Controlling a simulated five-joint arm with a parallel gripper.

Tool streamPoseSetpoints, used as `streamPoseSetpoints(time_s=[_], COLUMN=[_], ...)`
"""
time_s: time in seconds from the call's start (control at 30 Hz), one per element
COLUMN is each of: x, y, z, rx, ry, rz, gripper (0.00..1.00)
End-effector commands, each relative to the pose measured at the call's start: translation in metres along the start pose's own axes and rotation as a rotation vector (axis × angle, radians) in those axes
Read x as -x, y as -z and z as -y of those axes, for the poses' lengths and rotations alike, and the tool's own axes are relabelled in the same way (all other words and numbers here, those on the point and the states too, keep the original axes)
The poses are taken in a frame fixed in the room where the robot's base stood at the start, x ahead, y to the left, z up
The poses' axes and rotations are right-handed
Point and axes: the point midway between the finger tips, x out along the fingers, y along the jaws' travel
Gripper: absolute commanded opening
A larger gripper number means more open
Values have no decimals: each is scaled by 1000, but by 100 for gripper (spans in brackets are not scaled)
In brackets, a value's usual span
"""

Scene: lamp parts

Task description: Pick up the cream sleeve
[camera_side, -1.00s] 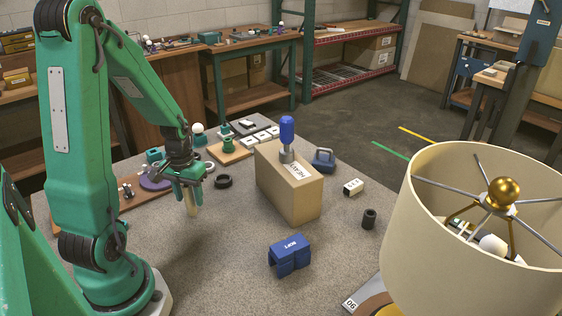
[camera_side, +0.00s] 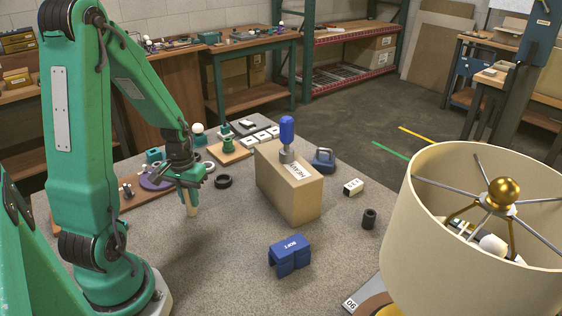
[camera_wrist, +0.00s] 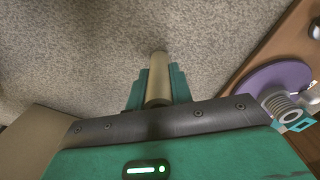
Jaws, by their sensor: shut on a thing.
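The cream sleeve (camera_side: 192,206) is a slim pale tube held upright between the fingers of my green gripper (camera_side: 190,188) in the side view. Its lower end shows below the fingertips. I cannot tell clearly whether that end touches the grey table. In the wrist view the sleeve (camera_wrist: 158,78) stands out between the two green fingers (camera_wrist: 157,92), which are shut on it from both sides. Its upper part is hidden by the gripper.
A tan box (camera_side: 290,188) with a blue-handled tool (camera_side: 287,135) stands to the right. A black ring (camera_side: 223,182) lies between. A blue block (camera_side: 289,255) sits nearer the front. A purple disc (camera_wrist: 278,82) lies on a wooden board. The large lampshade (camera_side: 440,230) stands at far right.

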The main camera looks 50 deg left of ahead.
Motion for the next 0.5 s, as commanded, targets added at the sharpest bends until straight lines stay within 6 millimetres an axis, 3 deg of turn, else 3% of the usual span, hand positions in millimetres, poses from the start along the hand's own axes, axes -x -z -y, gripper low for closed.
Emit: streamPoseSetpoints(time_s=[0.5], x=[12], y=[1], z=[0], rx=[0], ry=[0], rz=[-3], gripper=[0])
